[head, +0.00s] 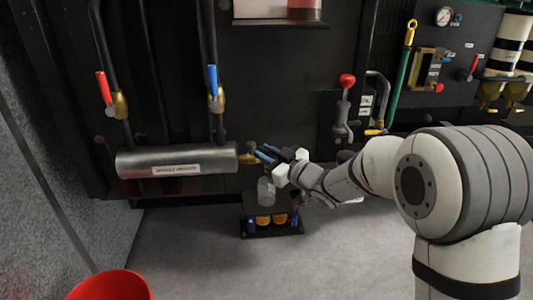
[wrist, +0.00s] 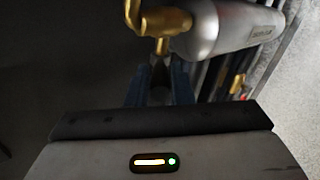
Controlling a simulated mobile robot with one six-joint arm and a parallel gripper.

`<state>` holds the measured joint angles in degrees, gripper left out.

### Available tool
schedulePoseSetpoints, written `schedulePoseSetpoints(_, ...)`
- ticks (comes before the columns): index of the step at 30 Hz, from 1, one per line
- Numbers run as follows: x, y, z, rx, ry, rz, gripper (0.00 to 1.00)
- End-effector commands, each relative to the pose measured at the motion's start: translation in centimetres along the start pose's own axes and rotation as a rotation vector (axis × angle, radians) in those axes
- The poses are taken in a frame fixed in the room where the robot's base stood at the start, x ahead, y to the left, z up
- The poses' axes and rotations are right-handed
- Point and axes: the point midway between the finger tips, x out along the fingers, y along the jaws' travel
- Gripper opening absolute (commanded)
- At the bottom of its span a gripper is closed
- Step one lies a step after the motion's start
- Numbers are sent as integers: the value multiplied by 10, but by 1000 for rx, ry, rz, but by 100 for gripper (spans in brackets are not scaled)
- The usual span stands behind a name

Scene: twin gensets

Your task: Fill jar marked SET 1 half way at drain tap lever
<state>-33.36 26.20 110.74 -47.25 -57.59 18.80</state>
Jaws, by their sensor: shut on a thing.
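The brass drain tap (head: 247,159) sticks out from the right end of the grey metal cylinder (head: 180,162). It also shows at the top of the wrist view (wrist: 165,22). My gripper (head: 264,153) is at the tap with its blue fingers. In the wrist view my gripper (wrist: 159,82) is shut on a small dark part just below the brass, which seems to be the tap's lever. A clear jar (head: 265,191) stands below my gripper on a low black stand (head: 286,233). I cannot read its mark or tell a liquid level in it.
Several yellow and blue containers sit in the stand's lower part. A red bucket (head: 110,286) is at the lower left. Red-handled (head: 104,87) and blue-handled (head: 213,80) valves rise above the cylinder. A red-knobbed lever (head: 346,82) is to the right. Grey floor in front is clear.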

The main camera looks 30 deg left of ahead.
Motion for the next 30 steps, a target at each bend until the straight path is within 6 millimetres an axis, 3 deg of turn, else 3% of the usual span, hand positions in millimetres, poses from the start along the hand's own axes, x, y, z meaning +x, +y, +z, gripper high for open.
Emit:
schedulePoseSetpoints(6, 1, 0, -1, 1, 2, 3, 0)
schedulePoseSetpoints(7, 1, 0, -1, 1, 2, 2, 23)
schedulePoseSetpoints(14, 1, -2, -1, 1, 1, -1, 42)
schedulePoseSetpoints(23, -2, -2, -1, 1, 1, -2, 42)
schedulePoseSetpoints(30, -39, -1, -3, 1, -1, 1, 42)
